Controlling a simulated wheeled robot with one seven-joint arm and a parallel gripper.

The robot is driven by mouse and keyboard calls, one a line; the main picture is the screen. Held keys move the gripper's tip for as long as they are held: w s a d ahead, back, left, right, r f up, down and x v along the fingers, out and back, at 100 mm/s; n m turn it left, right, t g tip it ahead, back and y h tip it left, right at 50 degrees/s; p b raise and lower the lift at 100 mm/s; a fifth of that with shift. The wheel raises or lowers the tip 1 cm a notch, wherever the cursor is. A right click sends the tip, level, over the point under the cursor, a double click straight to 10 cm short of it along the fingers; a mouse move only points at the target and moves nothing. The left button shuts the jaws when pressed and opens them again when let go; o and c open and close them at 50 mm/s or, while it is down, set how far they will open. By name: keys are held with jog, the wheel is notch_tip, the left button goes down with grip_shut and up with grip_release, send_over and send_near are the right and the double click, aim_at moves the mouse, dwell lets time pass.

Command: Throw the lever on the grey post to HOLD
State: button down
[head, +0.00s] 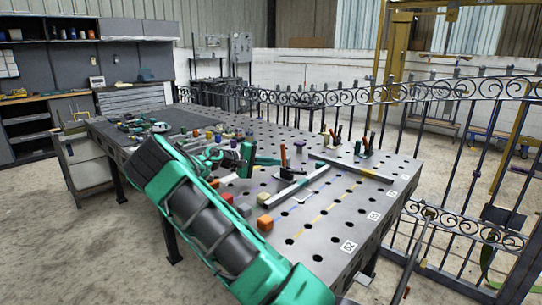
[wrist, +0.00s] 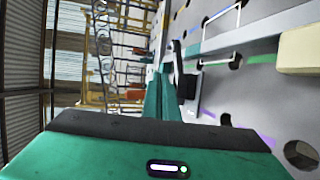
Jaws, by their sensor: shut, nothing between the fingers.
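My gripper (head: 275,160) is shut and empty, its teal fingers pointing right, low over the table. Just beyond its tips stands a small lever stand (head: 284,156) with an orange-red upper part and dark parts by a pale base. Two similar stands, one at the middle right (head: 331,139) and one farther right (head: 366,146), have dark and orange upright parts. I cannot tell which one is the grey post, and no HOLD marking is readable. In the wrist view my fingers (wrist: 160,92) are close beside a dark upright part (wrist: 178,62); contact is unclear.
A pale metal bar (head: 308,184) lies right of the gripper. A scrolled iron fence (head: 450,90) runs behind the table. The table's right front is mostly clear.

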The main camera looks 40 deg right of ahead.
aim_at(283, 155)
jog(key=w+a+n+t+h, duration=0.2)
jog(key=w+a+h, duration=0.2)
jog(key=w, duration=0.4)
jog(key=s+d, duration=0.1)
jog(key=d, duration=0.8)
jog(key=shift+s+d+r, duration=0.25)
jog(key=shift+s+d, duration=0.05)
jog(key=shift+s, duration=0.1)
